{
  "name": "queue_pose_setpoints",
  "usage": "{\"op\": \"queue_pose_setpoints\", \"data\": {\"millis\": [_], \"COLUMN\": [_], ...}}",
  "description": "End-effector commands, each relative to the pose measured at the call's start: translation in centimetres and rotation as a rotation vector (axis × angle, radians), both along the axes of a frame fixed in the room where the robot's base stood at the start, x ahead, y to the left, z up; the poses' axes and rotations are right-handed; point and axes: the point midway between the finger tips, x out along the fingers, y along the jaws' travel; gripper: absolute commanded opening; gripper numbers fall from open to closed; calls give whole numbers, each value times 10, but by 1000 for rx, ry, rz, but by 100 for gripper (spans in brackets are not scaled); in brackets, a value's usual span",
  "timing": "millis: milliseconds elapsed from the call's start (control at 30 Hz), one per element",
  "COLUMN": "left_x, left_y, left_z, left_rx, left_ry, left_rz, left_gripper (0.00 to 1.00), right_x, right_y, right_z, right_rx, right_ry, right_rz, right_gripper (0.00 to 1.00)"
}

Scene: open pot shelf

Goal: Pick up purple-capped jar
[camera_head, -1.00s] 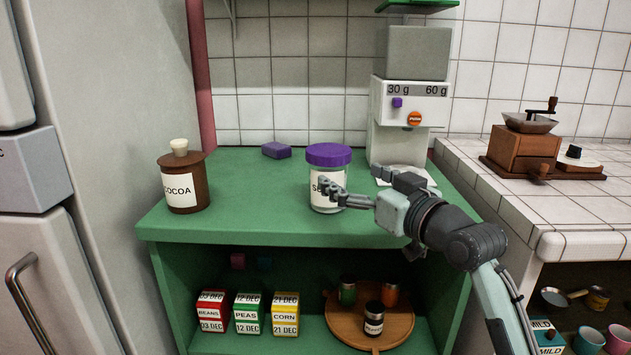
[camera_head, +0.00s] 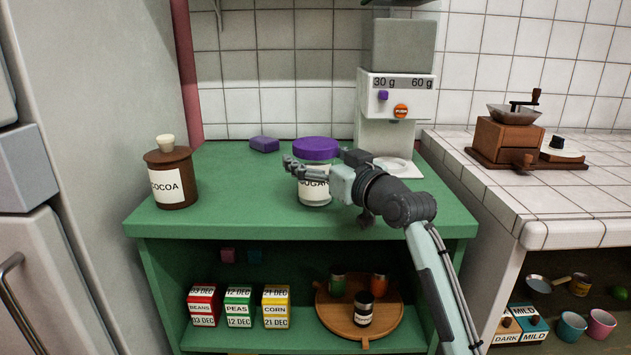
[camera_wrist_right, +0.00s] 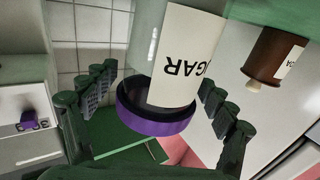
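The purple-capped jar (camera_head: 316,150) is clear glass with a white SUGAR label. It stands upright on the green shelf top (camera_head: 240,205). My right gripper (camera_head: 318,162) reaches in from the right at the jar's upper part, with one finger across its front. In the right wrist view the jar (camera_wrist_right: 158,122) appears upside down between the spread fingers of my right gripper (camera_wrist_right: 155,85). A gap shows between the jar and the left-hand finger; the right-hand finger is close to the label, and contact cannot be told. My left gripper is not in view.
A white dispenser (camera_head: 393,105) stands behind right. A wooden grinder (camera_head: 508,145) is on the tiled counter.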

Motion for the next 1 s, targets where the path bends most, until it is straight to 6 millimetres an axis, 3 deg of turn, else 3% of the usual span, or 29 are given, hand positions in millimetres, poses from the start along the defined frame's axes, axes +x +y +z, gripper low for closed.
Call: {"op": "queue_pose_setpoints", "data": {"millis": [67, 533, 833, 1000], "left_x": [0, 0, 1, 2], "left_y": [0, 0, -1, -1], "left_z": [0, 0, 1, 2], "left_rx": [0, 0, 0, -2], "left_ry": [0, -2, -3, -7], "left_rz": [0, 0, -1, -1], "left_gripper": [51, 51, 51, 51], "right_x": [0, 0, 0, 0], "right_y": [0, 0, 0, 0], "right_z": [0, -1, 4, 19], "right_rx": [0, -1, 2, 1], "right_ry": [0, 1, -3, -7], "right_rz": [0, 0, 0, 0], "right_gripper": [70, 12, 12, 12]}}
